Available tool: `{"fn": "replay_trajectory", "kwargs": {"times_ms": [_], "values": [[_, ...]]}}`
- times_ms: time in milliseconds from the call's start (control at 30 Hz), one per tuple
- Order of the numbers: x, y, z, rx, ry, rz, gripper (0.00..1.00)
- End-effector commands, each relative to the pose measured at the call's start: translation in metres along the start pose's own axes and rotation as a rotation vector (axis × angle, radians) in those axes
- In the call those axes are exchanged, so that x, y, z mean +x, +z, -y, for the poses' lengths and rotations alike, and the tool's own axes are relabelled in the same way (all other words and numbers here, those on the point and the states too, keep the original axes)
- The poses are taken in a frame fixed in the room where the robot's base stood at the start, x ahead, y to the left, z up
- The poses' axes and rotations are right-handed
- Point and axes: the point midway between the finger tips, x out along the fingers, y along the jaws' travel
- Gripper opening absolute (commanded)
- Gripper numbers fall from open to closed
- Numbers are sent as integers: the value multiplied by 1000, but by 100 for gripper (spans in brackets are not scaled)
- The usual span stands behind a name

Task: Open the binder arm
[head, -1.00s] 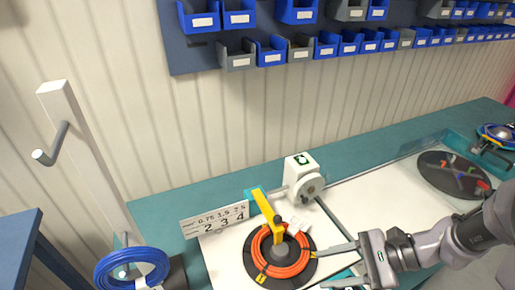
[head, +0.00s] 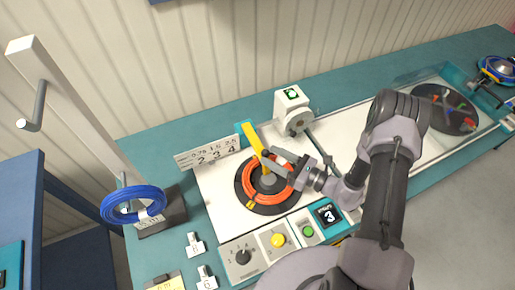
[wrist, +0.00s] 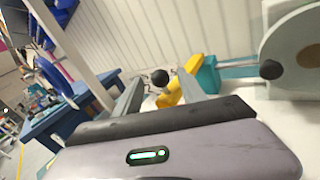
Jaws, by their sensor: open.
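The yellow binder arm (head: 252,137) reaches from a teal bracket (head: 244,126) over the orange cable coil (head: 248,187) on the black round plate. In the wrist view, the binder arm (wrist: 180,91) ends near a black knob (wrist: 160,77). My gripper (head: 273,158) is beside the binder arm's near end, over the coil. In the wrist view my gripper (wrist: 157,88) is open, with the black knob showing between its two fingers. Whether either finger touches the knob cannot be told. The fingers hide part of the binder arm's end in the head view.
A white measuring unit (head: 292,108) stands right behind the plate. A number sign (head: 213,153) stands to the left. The control panel (head: 270,243) with knob and buttons is in front. A dark disc (head: 440,115) lies far right.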

Motion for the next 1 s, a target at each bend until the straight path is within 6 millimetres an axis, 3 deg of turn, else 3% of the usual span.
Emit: {"fn": "replay_trajectory", "kwargs": {"times_ms": [100, 300, 633, 667, 900, 1000], "values": [[26, 0, -1, -1, 4, 0, 48], [54, 0, 0, 0, 2, 0, 48], [60, 0, 0, 0, 0, 0, 48], [60, 0, 0, 0, 0, 0, 46], [60, 0, 0, 1, 1, 0, 0], [60, 0, 0, 1, 1, 0, 0]]}}
